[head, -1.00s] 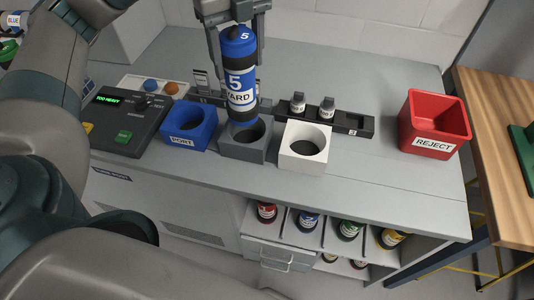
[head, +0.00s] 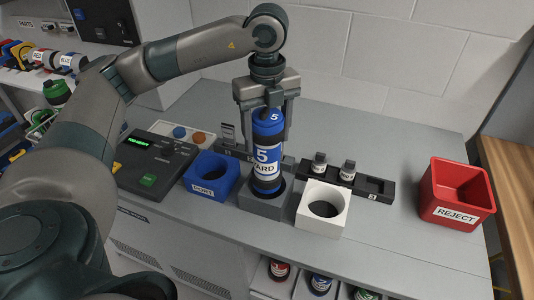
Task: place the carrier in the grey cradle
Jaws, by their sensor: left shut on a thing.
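The carrier (head: 267,155) is a blue cylinder with black bands, a white label and the number 5. My left gripper (head: 266,112) is shut on its upper end from above. The carrier is upright, and its lower end is at the opening of the grey cradle (head: 264,207), seemingly a little way inside. Whether it rests on the cradle's bottom is hidden. The grey cradle stands between the blue PORT cradle (head: 204,190) and the white cradle (head: 322,221). My right gripper is out of view.
A control panel (head: 152,172) with a green display is at the left. A black rack (head: 373,188) with two small bottles stands behind the white cradle. A red REJECT bin (head: 455,214) is at the right. The counter between rack and bin is clear.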

